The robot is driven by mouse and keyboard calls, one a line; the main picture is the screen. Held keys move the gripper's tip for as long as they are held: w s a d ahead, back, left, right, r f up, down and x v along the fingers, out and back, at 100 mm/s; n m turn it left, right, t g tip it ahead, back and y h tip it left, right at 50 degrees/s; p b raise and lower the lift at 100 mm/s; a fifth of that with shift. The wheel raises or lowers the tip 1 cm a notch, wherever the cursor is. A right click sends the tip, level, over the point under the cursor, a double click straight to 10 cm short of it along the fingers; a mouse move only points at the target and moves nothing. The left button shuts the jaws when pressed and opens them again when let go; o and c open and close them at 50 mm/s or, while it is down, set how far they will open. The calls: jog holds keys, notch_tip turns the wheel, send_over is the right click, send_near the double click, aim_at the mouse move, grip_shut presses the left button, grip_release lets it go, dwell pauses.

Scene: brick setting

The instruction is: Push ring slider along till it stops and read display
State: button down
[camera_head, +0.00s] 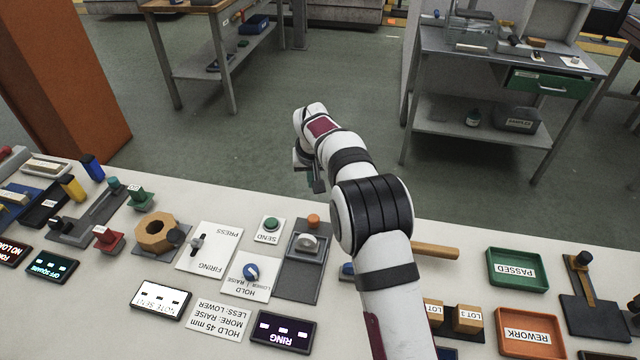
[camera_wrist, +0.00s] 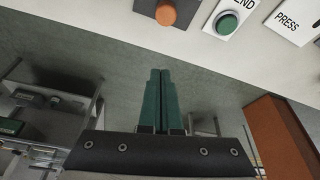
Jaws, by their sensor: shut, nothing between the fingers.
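A dark grey plate (camera_head: 297,285) lies on the white bench, with a pale grey knob or ring (camera_head: 307,243) near its far end and an orange cap (camera_head: 313,220) at that end. I cannot tell surely that this is the ring slider. In the wrist view the orange cap (camera_wrist: 180,12) shows at the top edge; the pale part is out of frame. A dark display reading RING (camera_head: 283,332) lies at the plate's near end. My gripper (camera_head: 318,186) is beyond the bench's far edge; its green fingers (camera_wrist: 160,75) are shut and empty, apart from the cap.
A green SEND button (camera_head: 270,225), a FIRING switch panel (camera_head: 208,245) and a blue HOLD knob (camera_head: 252,272) stand left of the plate. A wooden bar (camera_head: 435,250), PASSED tray (camera_head: 518,269) and REWORK tray (camera_head: 529,334) are right. My arm crosses the bench between.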

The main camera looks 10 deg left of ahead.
jog(key=x, duration=0.9)
jog(key=shift+d, duration=0.1)
jog(key=shift+s+d+f, duration=0.1)
jog(key=shift+s+d, duration=0.15)
jog(key=shift+s, duration=0.7)
jog(key=shift+s+d, duration=0.25)
jog(key=shift+s, duration=0.7)
